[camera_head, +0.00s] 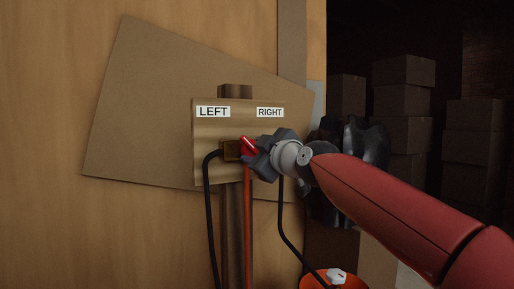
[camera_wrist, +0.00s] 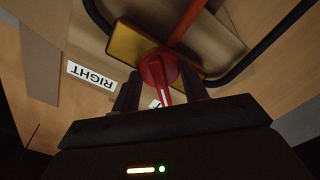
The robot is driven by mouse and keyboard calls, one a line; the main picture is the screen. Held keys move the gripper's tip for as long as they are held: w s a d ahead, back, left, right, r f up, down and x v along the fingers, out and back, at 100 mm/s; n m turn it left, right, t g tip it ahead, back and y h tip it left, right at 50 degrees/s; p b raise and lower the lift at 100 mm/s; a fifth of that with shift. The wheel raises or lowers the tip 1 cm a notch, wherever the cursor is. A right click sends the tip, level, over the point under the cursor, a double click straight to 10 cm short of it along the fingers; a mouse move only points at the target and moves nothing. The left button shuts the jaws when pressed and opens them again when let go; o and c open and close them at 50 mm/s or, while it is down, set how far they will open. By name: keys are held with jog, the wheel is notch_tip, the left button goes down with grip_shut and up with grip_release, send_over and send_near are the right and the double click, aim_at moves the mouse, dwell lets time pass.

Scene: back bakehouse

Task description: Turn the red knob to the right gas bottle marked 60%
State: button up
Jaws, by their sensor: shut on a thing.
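The red knob (camera_head: 247,146) sits on a brass valve block (camera_head: 231,151) on a wooden board. A white line on the knob slants toward the upper left in the head view. My gripper (camera_head: 259,157) is shut on the knob and partly hides it and the block's right side. In the wrist view, the knob (camera_wrist: 157,66) has its white-striped handle between my gripper's two dark fingers (camera_wrist: 163,92). The LEFT label (camera_head: 213,112) and RIGHT label (camera_head: 270,113) are above on the board. An orange gas bottle (camera_head: 318,283) shows only its top at the bottom edge. No 60% marking is legible.
A black hose (camera_head: 207,205) leaves the block on the left, and another (camera_head: 286,238) runs down on the right. An orange hose (camera_head: 248,225) hangs between them. Cardboard boxes (camera_head: 403,100) are stacked at right. A brown panel (camera_head: 135,110) lies behind the board.

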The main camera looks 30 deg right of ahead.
jog(key=shift+d+r+m, duration=0.1)
jog(key=shift+m, duration=0.3)
jog(key=shift+c, duration=0.5)
jog(key=shift+d+m, duration=0.1)
jog(key=shift+m, duration=8.4)
jog(key=o, duration=1)
jog(key=shift+s, duration=0.1)
jog(key=shift+s+d, duration=0.1)
jog(key=shift+s, duration=3.75)
